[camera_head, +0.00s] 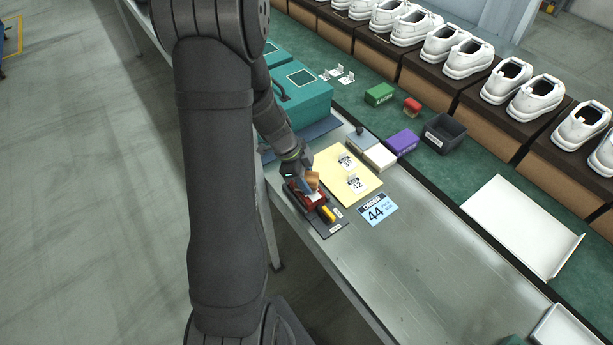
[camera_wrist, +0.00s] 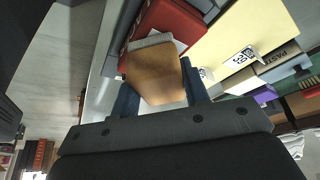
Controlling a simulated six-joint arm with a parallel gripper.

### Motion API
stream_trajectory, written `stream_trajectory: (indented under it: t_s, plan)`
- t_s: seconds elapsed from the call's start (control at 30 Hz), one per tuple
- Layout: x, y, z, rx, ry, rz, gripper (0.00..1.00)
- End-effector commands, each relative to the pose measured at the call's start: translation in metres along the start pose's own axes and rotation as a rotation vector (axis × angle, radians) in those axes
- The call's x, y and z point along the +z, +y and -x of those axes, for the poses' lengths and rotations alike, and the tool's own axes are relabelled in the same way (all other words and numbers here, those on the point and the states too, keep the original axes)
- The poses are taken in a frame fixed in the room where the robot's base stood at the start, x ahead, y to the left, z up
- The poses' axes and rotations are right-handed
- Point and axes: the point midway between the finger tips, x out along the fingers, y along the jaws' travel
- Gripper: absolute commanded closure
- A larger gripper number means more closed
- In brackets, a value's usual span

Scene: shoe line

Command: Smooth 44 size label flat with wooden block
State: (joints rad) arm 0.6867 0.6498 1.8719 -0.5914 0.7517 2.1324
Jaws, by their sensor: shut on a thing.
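My gripper (camera_head: 305,184) is shut on the wooden block (camera_wrist: 155,75); the block also shows in the head view (camera_head: 313,178). In the wrist view the block sits between two bluish fingers, with a pale grey layer (camera_wrist: 150,40) along its far edge. It is over or beside a red object (camera_head: 294,195) on a dark mat at the bench's near edge; contact is unclear. A yellow sheet (camera_head: 336,165) to the right carries small labels 39 (camera_head: 346,161) and 42 (camera_head: 356,184). A blue order card (camera_head: 376,210) reads 44. I cannot make out a separate 44 size label.
A yellow-handled tool (camera_head: 327,213) lies on the dark mat (camera_head: 334,229). A white pad (camera_head: 380,157), purple box (camera_head: 402,142) and black bin (camera_head: 444,133) stand behind the sheet. A teal box (camera_head: 304,92) is at the back. Bare metal bench (camera_head: 420,260) lies in front right.

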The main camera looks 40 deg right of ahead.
Motion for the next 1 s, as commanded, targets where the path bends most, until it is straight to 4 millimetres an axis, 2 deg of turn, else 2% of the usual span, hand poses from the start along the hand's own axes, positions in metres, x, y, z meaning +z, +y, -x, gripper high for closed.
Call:
stream_trajectory:
  t_s: [0.27,0.7,1.0]
  plan:
    - [0.004,-0.004,0.001,0.000,0.000,0.000,0.77]
    - [0.029,-0.032,0.011,-0.007,-0.007,-0.005,0.77]
    - [0.024,-0.027,0.011,-0.005,-0.007,-0.006,0.77]
